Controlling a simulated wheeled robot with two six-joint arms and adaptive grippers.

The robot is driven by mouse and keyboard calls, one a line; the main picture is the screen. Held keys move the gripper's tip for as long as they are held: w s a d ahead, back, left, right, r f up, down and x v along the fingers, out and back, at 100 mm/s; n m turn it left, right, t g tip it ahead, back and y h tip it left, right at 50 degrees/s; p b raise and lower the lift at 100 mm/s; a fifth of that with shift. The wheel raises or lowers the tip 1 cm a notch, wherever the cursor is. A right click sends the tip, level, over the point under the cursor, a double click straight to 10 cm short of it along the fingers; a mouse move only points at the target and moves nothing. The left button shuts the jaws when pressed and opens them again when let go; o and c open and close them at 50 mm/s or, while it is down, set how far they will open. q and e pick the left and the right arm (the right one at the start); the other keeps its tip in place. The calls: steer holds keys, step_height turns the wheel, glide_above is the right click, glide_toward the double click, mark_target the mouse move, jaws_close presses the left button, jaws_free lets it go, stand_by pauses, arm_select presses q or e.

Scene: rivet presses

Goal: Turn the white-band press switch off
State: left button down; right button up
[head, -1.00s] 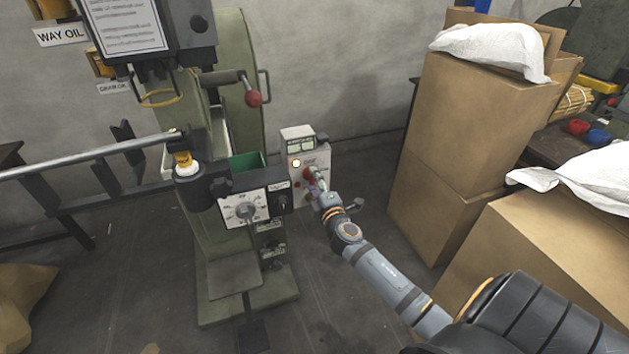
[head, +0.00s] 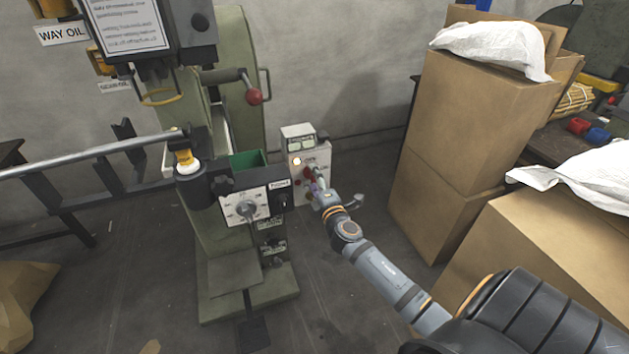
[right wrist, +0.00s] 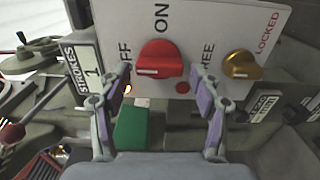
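The press's switch panel (head: 324,157) is a white box beside the green press (head: 230,235) in the head view. In the right wrist view, the panel (right wrist: 210,25) carries a red knob (right wrist: 158,60) with a pale mark on its lower edge. An ON label is above the knob; a partly covered OFF label is at its left. My right gripper (right wrist: 160,88) is open, its two fingers on either side of the knob's lower part with gaps visible. It also shows at the panel in the head view (head: 317,183). My left gripper is out of view.
A brass knob marked LOCKED (right wrist: 242,64) sits right of the red one. A lit lamp (head: 296,161) is on the panel. A red-ball lever (head: 254,97) sticks out from the press. Cardboard boxes (head: 468,130) stand at the right. Open floor lies before the press.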

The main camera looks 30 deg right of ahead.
steer(key=shift+s, duration=0.15)
steer(key=v, duration=1.1)
steer(key=shift+s+a, duration=0.2)
steer(key=shift+s, duration=0.2)
